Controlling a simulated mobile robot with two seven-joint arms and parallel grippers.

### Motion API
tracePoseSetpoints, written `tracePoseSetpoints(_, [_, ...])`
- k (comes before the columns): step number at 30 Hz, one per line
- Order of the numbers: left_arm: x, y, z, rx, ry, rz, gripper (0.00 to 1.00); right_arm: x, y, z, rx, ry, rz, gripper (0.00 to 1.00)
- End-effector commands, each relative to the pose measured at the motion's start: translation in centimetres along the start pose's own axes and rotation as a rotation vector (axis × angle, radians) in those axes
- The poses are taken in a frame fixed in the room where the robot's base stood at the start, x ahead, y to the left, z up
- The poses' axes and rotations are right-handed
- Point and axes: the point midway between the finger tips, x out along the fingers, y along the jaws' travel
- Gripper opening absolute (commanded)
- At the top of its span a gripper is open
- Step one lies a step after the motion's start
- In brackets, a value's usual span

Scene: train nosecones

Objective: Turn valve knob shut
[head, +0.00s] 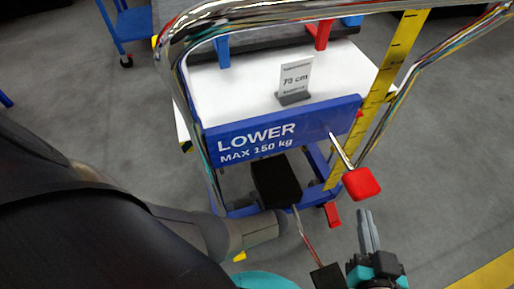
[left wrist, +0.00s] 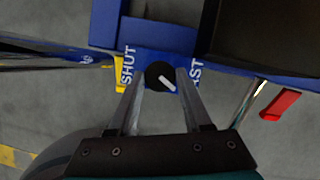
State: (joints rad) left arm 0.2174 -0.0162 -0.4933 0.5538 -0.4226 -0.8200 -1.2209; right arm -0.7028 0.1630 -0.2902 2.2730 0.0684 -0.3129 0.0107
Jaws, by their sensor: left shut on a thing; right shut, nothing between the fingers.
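The valve knob (left wrist: 154,72) is round and black with a white pointer slanting to the lower right in the left wrist view. It sits on a blue plate with SHUT on its left and a partly covered word ending in AST on its right. My left gripper (left wrist: 161,79) has one finger on each side of the knob and is shut on it. The knob and left fingertips are hidden in the head view. My right gripper (head: 368,232) is shut and empty, below a red-handled lever (head: 361,183).
A blue panel (head: 285,127) reading LOWER MAX 150 kg fronts the lift cart's white top (head: 235,92). A chrome push bar (head: 181,35) and yellow scale (head: 402,42) rise around it. A black box (head: 276,181) hangs below. Grey floor lies open at right.

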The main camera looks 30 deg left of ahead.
Motion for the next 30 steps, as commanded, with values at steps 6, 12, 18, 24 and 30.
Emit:
tracePoseSetpoints(6, [0.04,0.07,0.05,-0.01,0.0,0.005,0.0,-0.01,-0.03,-0.02,0.001,0.004,-0.001,0.0])
tracePoseSetpoints(12, [0.04,0.07,0.04,-0.01,0.0,0.004,0.0,-0.01,-0.02,-0.01,0.001,0.003,-0.001,0.0])
tracePoseSetpoints(18, [0.03,0.06,0.02,-0.008,0.0,0.004,0.72,-0.01,-0.02,0.02,0.001,0.003,-0.001,0.0])
tracePoseSetpoints(24, [0.02,0.03,0.0,-0.007,0.001,0.003,0.78,-0.01,-0.03,0.04,0.0,0.001,-0.001,0.0])
tracePoseSetpoints(30, [-0.09,0.02,-0.01,-0.006,0.001,0.002,0.78,0.0,0.0,-0.03,-0.002,-0.008,0.0,0.0])
